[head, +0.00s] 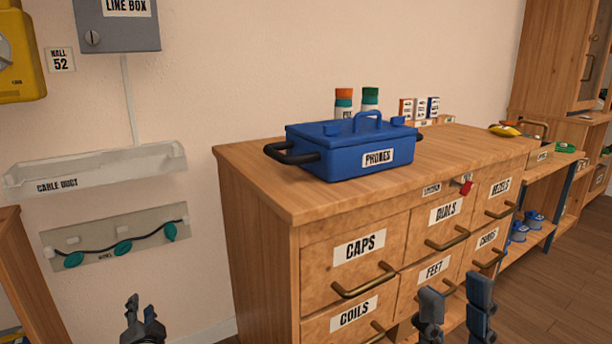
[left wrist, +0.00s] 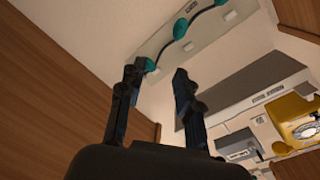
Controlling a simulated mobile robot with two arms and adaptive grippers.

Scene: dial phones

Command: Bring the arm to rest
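My left gripper (head: 141,308) shows low in the head view, in front of the wall and left of the wooden drawer cabinet. In the left wrist view its two fingers (left wrist: 158,72) are spread apart with nothing between them. The wall panel with the dark cable and teal clips lies beyond the fingertips. My right gripper (head: 455,292) is at the bottom right of the head view, in front of the cabinet's lower drawers. Its fingers stand apart and look empty. Most of both arms is out of view.
The wooden cabinet (head: 262,250) has labelled drawers with protruding handles. A blue box labelled phones (head: 345,152) stands on top. A white cable duct (head: 100,172) and the clip panel (head: 115,240) are on the wall. A wooden side (head: 25,280) stands at far left.

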